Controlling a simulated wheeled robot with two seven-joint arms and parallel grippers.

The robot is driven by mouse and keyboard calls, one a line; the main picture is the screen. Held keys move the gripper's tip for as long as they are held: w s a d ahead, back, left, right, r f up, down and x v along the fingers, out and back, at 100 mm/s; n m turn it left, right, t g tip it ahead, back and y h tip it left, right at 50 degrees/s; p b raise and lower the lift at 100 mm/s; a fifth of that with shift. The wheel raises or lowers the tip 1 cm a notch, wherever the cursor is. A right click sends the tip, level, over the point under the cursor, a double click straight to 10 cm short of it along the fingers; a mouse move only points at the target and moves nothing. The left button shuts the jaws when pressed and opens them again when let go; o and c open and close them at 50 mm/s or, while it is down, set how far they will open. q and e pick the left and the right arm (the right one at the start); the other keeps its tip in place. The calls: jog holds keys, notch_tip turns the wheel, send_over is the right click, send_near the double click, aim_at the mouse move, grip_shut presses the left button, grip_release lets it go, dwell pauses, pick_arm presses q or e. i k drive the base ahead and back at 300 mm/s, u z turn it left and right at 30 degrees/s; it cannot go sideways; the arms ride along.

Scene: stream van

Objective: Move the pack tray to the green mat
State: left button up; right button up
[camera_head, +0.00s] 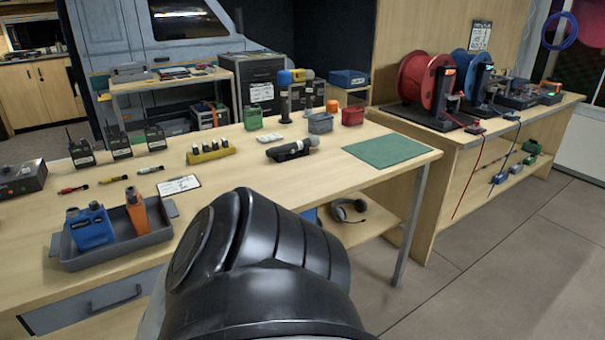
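The grey pack tray (73,258) sits on the left front part of the wooden table. A blue pack (91,228) and an orange pack (138,212) stand in it. The green mat (388,151) lies flat and bare near the table's right end. A large black link of my own arm fills the bottom middle and hides the table's front edge there. Neither of my grippers shows in this view.
Between tray and mat are a clipboard (179,185), a yellow holder (210,153) and a microphone on a black stand (292,149). Several radios stand behind the tray. A grey bin (320,123) and red bin (352,116) stand behind the mat. A bench with cable reels (420,85) stands right.

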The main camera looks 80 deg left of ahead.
aim_at(388, 149)
jog(key=u, duration=2.55)
